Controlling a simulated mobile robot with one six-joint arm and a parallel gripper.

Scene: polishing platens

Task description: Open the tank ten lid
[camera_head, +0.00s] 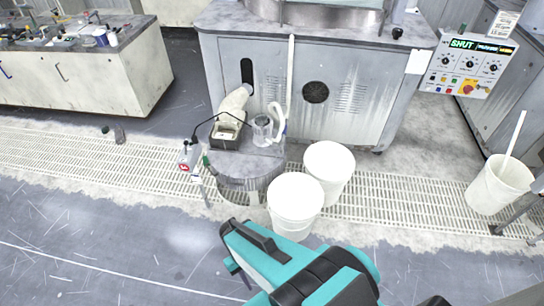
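No tank marked ten can be made out, and no lid can be tied to that number. Two white round buckets stand side by side on the floor grating, the nearer one (295,201) and the farther one (330,170). Their tops look pale and flat; I cannot tell whether these are lids or contents. My teal and black arm reaches up from the bottom edge, in front of the nearer bucket in the picture. No gripper fingers can be made out.
A grey polishing machine (345,100) stands behind the buckets. A round stand (250,178) holds a clear jug (262,130) and hose. A control panel (468,65) and an open white bucket (497,186) are at right. A bench (75,85) is at left. The left floor is mostly clear.

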